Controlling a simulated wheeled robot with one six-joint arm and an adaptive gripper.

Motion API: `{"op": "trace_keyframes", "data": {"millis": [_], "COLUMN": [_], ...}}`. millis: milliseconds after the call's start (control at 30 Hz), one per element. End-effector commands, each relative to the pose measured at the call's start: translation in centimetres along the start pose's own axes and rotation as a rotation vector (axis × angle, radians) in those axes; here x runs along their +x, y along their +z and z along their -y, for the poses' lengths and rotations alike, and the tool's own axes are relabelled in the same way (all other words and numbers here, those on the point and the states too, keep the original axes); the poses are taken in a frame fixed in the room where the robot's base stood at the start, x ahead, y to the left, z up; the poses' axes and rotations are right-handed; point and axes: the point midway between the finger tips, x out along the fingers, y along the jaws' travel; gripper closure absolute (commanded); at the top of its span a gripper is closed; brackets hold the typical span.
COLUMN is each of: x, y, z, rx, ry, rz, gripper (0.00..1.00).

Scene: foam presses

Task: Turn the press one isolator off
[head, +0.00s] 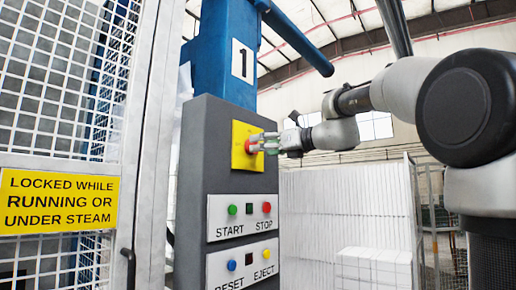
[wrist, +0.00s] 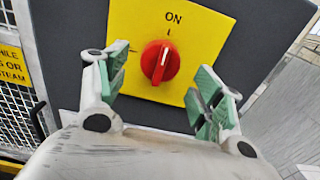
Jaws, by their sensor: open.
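The press one isolator is a red rotary knob (wrist: 160,62) on a yellow plate (wrist: 200,25). In the wrist view its grip stands about upright, close to the ON mark above it. My gripper (wrist: 158,88) is open, with one green-padded finger on each side of the knob and gaps between pads and knob. In the head view my gripper (head: 262,143) reaches in from the right and partly covers the knob (head: 248,146) on the yellow plate (head: 240,163). The grey panel (head: 205,140) carries the plate on the blue column marked 1.
Below the isolator are START and STOP buttons (head: 249,208), then RESET and EJECT buttons (head: 247,260). A mesh guard (head: 60,100) with a yellow warning sign (head: 58,201) stands at left. White blocks (head: 373,267) are stacked at lower right.

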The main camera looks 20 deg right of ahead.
Motion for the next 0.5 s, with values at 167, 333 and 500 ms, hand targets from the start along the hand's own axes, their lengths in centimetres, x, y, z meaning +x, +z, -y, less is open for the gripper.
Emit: {"op": "trace_keyframes", "data": {"millis": [167,333,500], "x": [2.3,2.9,2.8], "y": [0.0,0.0,0.0], "z": [-0.1,0.0,0.0], "rx": [-0.001,-0.002,-0.002], "ry": [0.002,0.000,-0.001], "rz": [0.000,0.000,0.000], "gripper": [0.33,0.33,0.33]}}
